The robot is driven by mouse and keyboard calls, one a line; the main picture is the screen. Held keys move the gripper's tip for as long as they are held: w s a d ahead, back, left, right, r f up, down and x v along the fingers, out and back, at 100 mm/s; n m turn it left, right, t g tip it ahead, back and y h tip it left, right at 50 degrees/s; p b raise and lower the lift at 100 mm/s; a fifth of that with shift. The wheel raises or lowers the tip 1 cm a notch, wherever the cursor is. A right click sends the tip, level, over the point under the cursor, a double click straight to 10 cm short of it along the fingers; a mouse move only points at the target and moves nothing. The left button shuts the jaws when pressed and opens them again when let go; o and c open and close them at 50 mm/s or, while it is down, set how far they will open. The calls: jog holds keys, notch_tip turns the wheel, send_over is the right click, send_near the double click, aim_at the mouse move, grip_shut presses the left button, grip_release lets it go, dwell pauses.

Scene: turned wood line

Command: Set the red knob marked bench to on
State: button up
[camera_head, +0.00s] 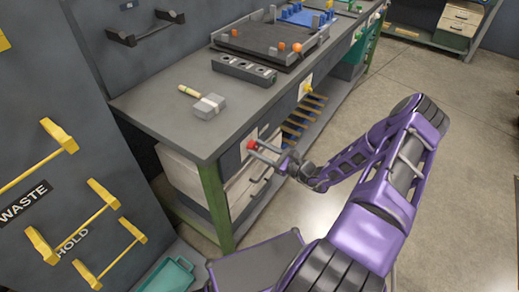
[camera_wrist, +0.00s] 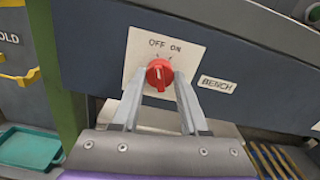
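The round red knob (camera_wrist: 160,76) sits on a white plate (camera_wrist: 139,50) on the dark bench front, beside a label reading BENCH (camera_wrist: 216,84). OFF and ON are printed above it, OFF at left. The knob's white line points nearly straight up, towards the OFF side. In the head view the red knob (camera_head: 251,144) is at the bench's near corner. My gripper (camera_wrist: 160,74) has one finger on each side of the knob, the fingertips very close to its sides. I cannot tell whether they touch it. My gripper also shows in the head view (camera_head: 255,149).
The bench top (camera_head: 150,107) holds a mallet (camera_head: 208,105), a grey block with holes (camera_head: 243,70) and a dark tray (camera_head: 262,42). A cabinet with yellow handles (camera_head: 100,195) stands at left. A teal bin (camera_head: 168,277) is low down. Open floor (camera_head: 450,130) lies at right.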

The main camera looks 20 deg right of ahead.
grip_shut()
jog(key=m, duration=0.4)
jog(key=shift+m+p, duration=0.3)
jog(key=shift+m, duration=2.1)
jog(key=o, duration=0.8)
grip_release()
